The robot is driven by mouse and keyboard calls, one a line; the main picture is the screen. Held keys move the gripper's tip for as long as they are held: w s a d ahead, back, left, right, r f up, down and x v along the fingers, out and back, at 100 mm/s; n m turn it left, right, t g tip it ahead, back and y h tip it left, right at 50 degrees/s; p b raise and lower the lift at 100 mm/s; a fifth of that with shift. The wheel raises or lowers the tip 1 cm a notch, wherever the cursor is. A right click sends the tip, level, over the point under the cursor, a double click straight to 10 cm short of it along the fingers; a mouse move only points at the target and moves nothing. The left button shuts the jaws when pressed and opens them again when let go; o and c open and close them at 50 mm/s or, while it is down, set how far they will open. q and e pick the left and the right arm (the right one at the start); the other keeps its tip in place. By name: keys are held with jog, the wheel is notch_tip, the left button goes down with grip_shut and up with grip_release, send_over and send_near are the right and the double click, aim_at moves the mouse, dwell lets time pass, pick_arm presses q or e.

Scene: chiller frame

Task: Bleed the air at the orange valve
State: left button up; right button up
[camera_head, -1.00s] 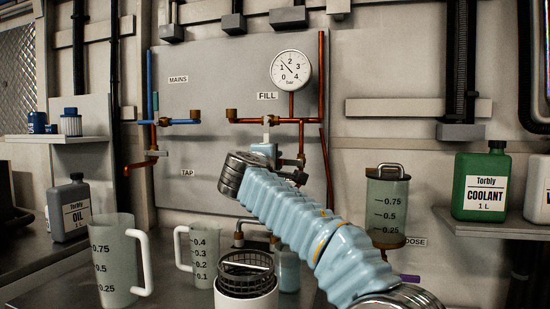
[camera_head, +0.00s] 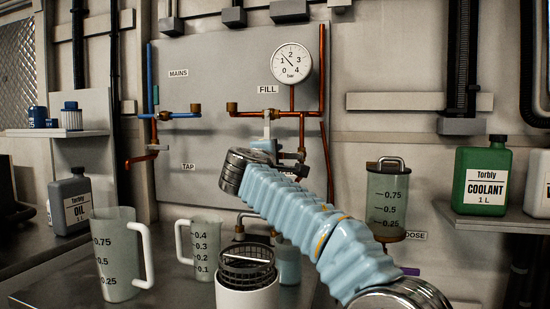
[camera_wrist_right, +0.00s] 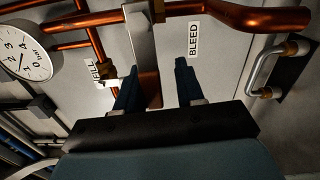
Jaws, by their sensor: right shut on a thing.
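My right arm (camera_head: 310,220) reaches up to the back panel, and its gripper (camera_wrist_right: 156,66) is on the fitting beside the BLEED label (camera_wrist_right: 193,40). In the right wrist view an orange block (camera_wrist_right: 149,90) lies between the two dark fingers, and the gripper is shut on it. A flat grey bar (camera_wrist_right: 141,38) runs from the block toward a copper pipe. In the head view my arm hides most of the valve. The round gauge (camera_head: 291,62) above reads between 1 and 2 bar. My left gripper is out of view.
Below stand a large jug (camera_head: 115,260), a smaller jug (camera_head: 203,255) and a white pot with a dark basket (camera_head: 247,292). A lidded measuring vessel (camera_head: 388,200) hangs at right. The coolant bottle (camera_head: 485,182) and the oil bottle (camera_head: 72,205) stand at the sides. Copper pipes (camera_head: 326,110) surround the gripper.

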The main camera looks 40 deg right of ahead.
jog(key=b+v, duration=0.3)
jog(key=v, duration=1)
jog(key=shift+s+a, duration=0.25)
jog(key=shift+s, duration=0.05)
